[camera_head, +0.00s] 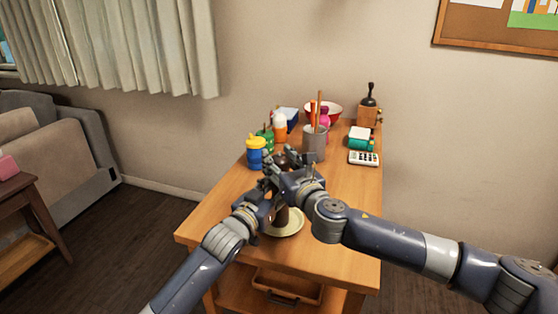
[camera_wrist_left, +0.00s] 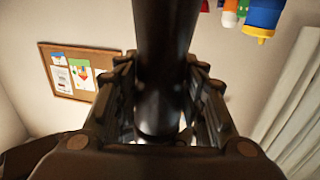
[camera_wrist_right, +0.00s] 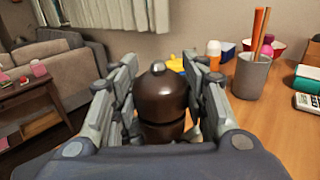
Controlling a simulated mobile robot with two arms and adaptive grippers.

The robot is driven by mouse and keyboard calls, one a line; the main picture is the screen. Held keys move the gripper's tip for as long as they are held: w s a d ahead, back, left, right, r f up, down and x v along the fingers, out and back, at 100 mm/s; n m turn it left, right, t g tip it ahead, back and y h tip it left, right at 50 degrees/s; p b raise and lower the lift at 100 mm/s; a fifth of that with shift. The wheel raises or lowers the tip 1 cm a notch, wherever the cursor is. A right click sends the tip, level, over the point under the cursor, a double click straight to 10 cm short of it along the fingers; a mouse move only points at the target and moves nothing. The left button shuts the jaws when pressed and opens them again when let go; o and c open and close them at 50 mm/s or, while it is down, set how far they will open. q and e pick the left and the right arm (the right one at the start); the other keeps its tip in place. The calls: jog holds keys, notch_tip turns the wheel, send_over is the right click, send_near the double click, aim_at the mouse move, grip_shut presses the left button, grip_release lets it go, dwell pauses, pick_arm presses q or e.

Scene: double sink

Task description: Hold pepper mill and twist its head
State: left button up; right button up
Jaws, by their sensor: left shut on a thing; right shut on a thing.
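The dark brown pepper mill (camera_head: 282,216) stands over a pale plate (camera_head: 289,225) near the front of the wooden table, largely hidden by my grippers. I cannot tell whether its base touches the plate. My left gripper (camera_head: 266,191) is shut on the mill's body, which also shows in the left wrist view (camera_wrist_left: 162,80). My right gripper (camera_head: 290,172) is above it, shut on the mill's rounded head; the head with its metal knob shows in the right wrist view (camera_wrist_right: 160,98).
A blue and yellow bottle (camera_head: 256,152) stands just beyond my grippers. A grey cup (camera_head: 313,143) with sticks, a calculator (camera_head: 363,158), a green and white block (camera_head: 360,138) and a red bowl (camera_head: 333,110) are farther back.

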jog(key=shift+m+t+h, duration=0.5)
jog(key=shift+m+h, duration=0.5)
jog(key=shift+h, duration=0.5)
jog(key=o, duration=1.1)
jog(key=shift+s, duration=0.1)
jog(key=v, duration=1.2)
jog(key=shift+f, duration=0.1)
